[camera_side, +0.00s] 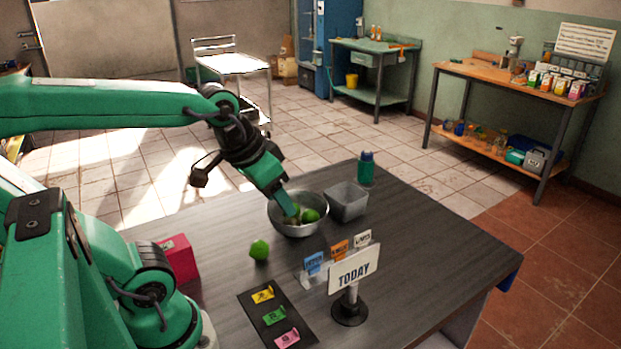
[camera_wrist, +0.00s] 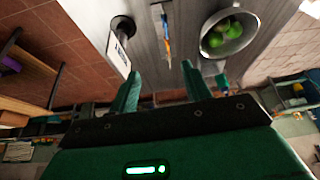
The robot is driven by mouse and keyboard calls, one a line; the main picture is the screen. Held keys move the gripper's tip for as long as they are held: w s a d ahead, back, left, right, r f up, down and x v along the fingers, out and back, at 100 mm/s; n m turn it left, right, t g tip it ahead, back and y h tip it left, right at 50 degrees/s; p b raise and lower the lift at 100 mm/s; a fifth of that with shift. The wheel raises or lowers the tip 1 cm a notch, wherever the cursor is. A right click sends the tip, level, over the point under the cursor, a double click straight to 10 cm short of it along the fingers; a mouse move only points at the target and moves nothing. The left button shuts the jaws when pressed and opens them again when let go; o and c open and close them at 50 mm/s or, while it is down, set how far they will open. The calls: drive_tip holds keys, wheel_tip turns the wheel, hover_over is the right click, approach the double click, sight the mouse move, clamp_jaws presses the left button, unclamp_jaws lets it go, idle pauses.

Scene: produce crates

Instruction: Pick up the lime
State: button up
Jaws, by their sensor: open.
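One round green lime (camera_side: 259,250) lies alone on the dark table, left of and nearer than a metal bowl (camera_side: 299,232). Green fruit (camera_side: 310,215) that looks like limes lies in the bowl. In the wrist view the bowl (camera_wrist: 241,46) holds several green fruits (camera_wrist: 214,39) at upper right. My gripper (camera_side: 289,214) points down and overlaps the bowl in the side view, partly hiding its contents. In the wrist view my gripper (camera_wrist: 160,70) has its fingers apart with nothing between them, and the bowl is beyond the right fingertip. The lone lime is not seen there.
A grey bin (camera_side: 349,207) and a green bottle (camera_side: 366,170) stand behind the bowl. A TODAY sign (camera_side: 355,271) with small coloured cards (camera_side: 340,249) stands at the front right. A dark strip with tags (camera_side: 274,318) and a red box (camera_side: 179,257) are nearer my base. The table's right side is clear.

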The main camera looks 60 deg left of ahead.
drive_tip(key=w+a+f+n+g, duration=0.3)
drive_tip(key=w+a+f, duration=0.2)
drive_tip(key=w+a, duration=0.35)
drive_tip(key=n+g, duration=0.2)
drive_tip(key=n, duration=0.1)
hover_over(291, 220)
wheel_tip(291, 220, down, 9)
drive_tip(key=shift+a, duration=0.1)
drive_tip(key=shift+a+f, duration=0.25)
drive_tip(key=shift+f, duration=0.05)
drive_tip(key=shift+f, duration=0.1)
drive_tip(key=shift+f, duration=1.2)
drive_tip(key=shift+f, duration=0.1)
drive_tip(key=shift+d+f, duration=0.1)
drive_tip(key=shift+f, duration=2.4)
